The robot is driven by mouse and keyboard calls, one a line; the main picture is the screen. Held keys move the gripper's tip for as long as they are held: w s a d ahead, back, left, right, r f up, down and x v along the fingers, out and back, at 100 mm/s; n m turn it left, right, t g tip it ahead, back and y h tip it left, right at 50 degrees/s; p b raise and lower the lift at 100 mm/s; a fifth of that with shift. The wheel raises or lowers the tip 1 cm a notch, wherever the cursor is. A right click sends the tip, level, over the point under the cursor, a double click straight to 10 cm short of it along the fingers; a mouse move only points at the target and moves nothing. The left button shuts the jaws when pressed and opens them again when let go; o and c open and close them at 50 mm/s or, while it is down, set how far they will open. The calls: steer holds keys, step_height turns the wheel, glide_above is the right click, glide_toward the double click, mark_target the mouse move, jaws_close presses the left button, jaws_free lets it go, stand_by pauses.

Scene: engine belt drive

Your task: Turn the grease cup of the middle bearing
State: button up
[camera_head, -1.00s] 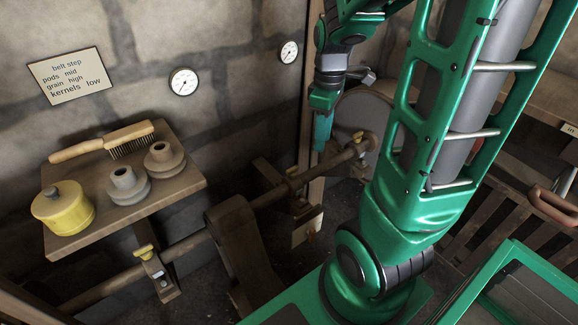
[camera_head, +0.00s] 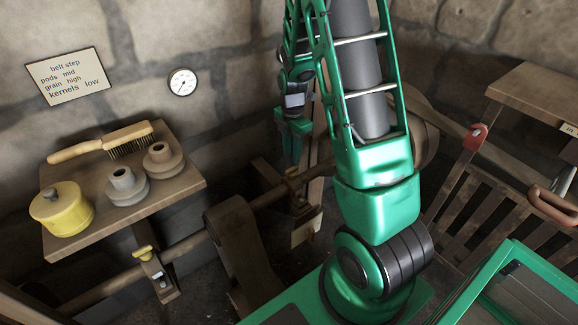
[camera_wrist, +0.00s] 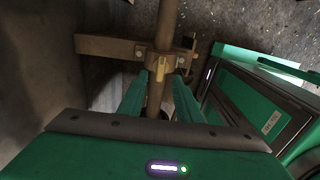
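The middle bearing (camera_head: 298,192) holds the long shaft (camera_head: 268,198) near the wall. Its small yellow grease cup (camera_wrist: 161,68) shows in the wrist view, on top of the bearing over the shaft. In the head view the cup is hard to make out beneath my gripper. My gripper (camera_head: 292,155) points down above this bearing. In the wrist view its two green fingers (camera_wrist: 160,82) are apart, one on each side of the cup's line. I cannot tell how far the tips are above the cup.
Another bearing with a yellow cup (camera_head: 143,252) is at the lower left. A belt (camera_head: 240,245) hangs over the shaft between the two. A wooden shelf (camera_head: 190,184) carries a yellow pot (camera_head: 62,212), a brush (camera_head: 125,138) and two stepped pulleys. A red-handled lever (camera_head: 475,136) stands at right.

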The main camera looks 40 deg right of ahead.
mark_target(292, 168)
step_height(292, 168, down, 6)
steer(key=shift+r, duration=0.1)
stand_by(0.4)
